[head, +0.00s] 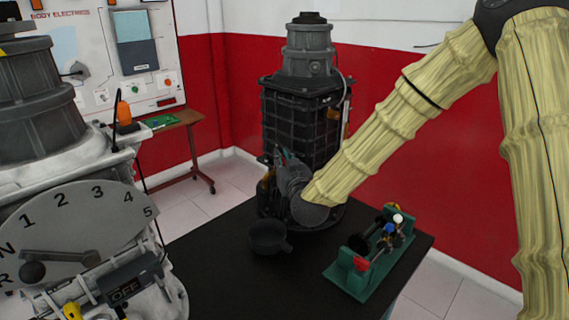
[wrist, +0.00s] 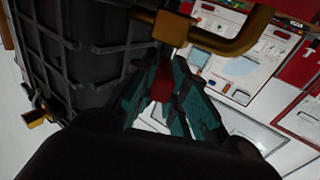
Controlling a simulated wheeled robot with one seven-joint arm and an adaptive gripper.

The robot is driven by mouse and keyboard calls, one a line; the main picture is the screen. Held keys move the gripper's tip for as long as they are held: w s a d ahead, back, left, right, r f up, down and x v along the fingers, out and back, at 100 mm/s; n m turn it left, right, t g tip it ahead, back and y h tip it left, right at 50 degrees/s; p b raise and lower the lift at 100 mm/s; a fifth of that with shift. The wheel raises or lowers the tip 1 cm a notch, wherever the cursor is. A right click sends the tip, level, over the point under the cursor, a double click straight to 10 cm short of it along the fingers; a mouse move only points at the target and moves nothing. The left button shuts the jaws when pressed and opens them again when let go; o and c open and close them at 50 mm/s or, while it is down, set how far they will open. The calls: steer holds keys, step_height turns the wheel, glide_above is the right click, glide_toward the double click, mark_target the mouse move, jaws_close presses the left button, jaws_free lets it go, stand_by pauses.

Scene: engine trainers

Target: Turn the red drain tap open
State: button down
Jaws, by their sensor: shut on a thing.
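The red drain tap (wrist: 162,84) shows in the wrist view as a small red piece between the fingers, just below a brass fitting and pipe (wrist: 228,42). My gripper (wrist: 167,76) has dark teal fingers closed on it. In the head view my gripper (head: 281,157) is beside the lower part of the black ribbed engine unit (head: 290,125). The tap is hidden there behind my gripper and wrist. I cannot tell the tap's turn angle.
A dark funnel-like bowl (head: 268,237) stands on the black table (head: 215,270). To the right is a green stand (head: 352,278) with red, blue and white knobs. A grey machine with a numbered dial (head: 75,225) stands at left. The table's front middle is clear.

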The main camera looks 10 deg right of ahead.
steer(key=shift+w+a+r+m+g+h, duration=0.1)
steer(key=shift+w+a+m+g+h, duration=0.25)
steer(key=shift+m+g+h, duration=1.5)
steer(key=shift+w+a+r+m+g+h, duration=0.1)
steer(key=shift+a+m+g+h, duration=0.6)
steer(key=shift+m+h, duration=2.15)
steer(key=shift+w+a+m+g+h, duration=0.3)
steer(key=shift+m+g+h, duration=1.1)
steer(key=shift+h, duration=2)
steer(key=c, duration=1.4)
jaws_free()
steer(key=shift+c, duration=0.2)
steer(key=shift+f, duration=0.1)
